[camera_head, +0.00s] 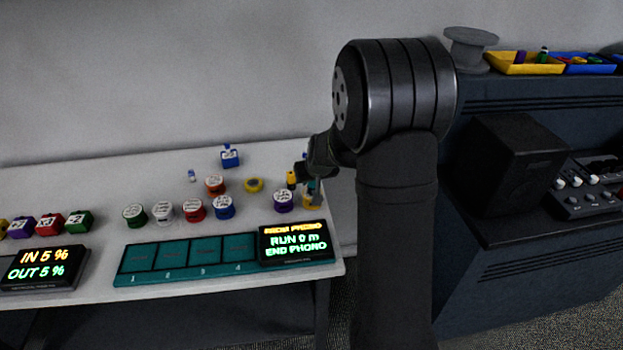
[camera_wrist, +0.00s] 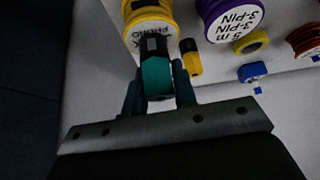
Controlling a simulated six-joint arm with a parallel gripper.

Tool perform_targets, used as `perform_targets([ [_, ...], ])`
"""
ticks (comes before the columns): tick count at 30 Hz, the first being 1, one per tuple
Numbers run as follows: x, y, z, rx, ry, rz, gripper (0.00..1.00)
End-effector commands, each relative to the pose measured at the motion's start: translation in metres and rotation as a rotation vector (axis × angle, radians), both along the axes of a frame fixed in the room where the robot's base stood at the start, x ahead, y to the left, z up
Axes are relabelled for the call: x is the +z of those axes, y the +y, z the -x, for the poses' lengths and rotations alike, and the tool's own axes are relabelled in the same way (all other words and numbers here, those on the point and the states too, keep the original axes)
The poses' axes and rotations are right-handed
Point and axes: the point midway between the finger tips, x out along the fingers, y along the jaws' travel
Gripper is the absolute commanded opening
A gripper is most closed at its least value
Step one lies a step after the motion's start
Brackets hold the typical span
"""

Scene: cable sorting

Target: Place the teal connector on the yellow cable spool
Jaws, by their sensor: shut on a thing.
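The teal connector (camera_wrist: 155,74), with a dark end, is between the two fingers of my gripper (camera_wrist: 158,88) in the wrist view. My gripper is shut on it. The yellow cable spool (camera_wrist: 147,10) has a white label reading PHONO and is just beyond the connector. The connector's dark end overlaps the spool's label; I cannot tell whether they touch. In the head view my gripper (camera_head: 308,182) is at the table's right end, and it partly hides the yellow spool (camera_head: 308,203) below it.
A purple spool (camera_wrist: 230,14) stands beside the yellow one. A small yellow connector (camera_wrist: 191,62) is close to my right finger. A yellow ring (camera_head: 254,185), a blue connector (camera_head: 230,158) and several spools stand farther left. A lit display (camera_head: 297,243) is at the front.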

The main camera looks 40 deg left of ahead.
Motion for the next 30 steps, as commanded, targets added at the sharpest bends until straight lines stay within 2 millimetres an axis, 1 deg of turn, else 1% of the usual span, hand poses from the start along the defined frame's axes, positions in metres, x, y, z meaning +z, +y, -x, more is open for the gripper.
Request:
perform_targets([
  [7, -0.003, 0.0, 0.0, 0.0, 0.001, 0.001, 0.02],
  [8, -0.003, 0.0, 0.0, 0.0, 0.001, 0.001, 0.31],
  [10, -0.003, 0.0, 0.0, 0.0, 0.0, 0.0, 0.45],
  [11, -0.003, 0.0, 0.0, 0.0, 0.0, 0.0, 0.47],
  [18, -0.002, 0.0, 0.0, 0.0, 0.0, 0.0, 0.47],
  [22, 0.003, -0.001, 0.0, 0.001, -0.002, -0.001, 0.47],
  [26, 0.015, -0.007, 0.005, 0.001, -0.002, -0.001, 0.47],
  [30, 0.036, -0.017, 0.013, 0.001, -0.002, -0.002, 0.47],
])
